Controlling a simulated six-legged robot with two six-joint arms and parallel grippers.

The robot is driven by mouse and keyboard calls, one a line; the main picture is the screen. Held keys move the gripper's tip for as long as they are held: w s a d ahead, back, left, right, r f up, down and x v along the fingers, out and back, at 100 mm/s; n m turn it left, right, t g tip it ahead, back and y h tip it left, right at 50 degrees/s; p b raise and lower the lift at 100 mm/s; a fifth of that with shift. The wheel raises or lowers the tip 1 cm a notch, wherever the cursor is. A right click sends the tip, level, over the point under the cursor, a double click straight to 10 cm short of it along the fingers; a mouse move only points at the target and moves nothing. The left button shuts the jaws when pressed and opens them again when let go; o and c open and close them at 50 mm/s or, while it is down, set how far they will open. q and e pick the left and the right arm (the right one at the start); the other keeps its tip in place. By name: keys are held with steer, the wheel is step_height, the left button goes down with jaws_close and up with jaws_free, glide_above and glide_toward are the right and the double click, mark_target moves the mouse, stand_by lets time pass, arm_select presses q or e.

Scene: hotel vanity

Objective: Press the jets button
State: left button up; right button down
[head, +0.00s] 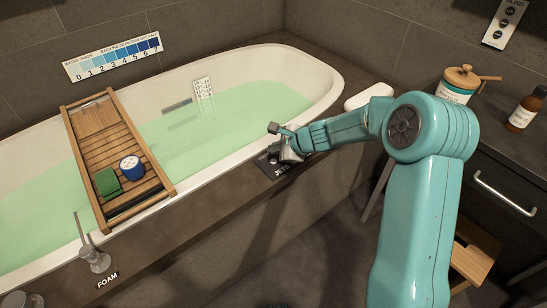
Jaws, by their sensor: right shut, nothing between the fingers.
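A dark jets panel (271,164) lies on the tub's brown deck near its front edge. The label below it is partly legible as "JETS". My right gripper (275,146) is shut and empty, directly over this panel. Its fingers cover part of the panel, so the button itself is hidden. I cannot tell whether the fingertips touch it. My left gripper is not in view.
A wooden bath tray (94,135) with a green block (108,181) and a blue tin (131,167) spans the green-water tub. A tap (92,256) and "FOAM" label (107,279) are at lower left. A dark vanity (500,165) stands at right.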

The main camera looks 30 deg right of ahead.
mark_target(276, 163)
step_height(276, 163, up, 3)
steer(key=shift+r+p, duration=0.15)
steer(key=shift+p, duration=1)
steer(key=shift+s, duration=0.1)
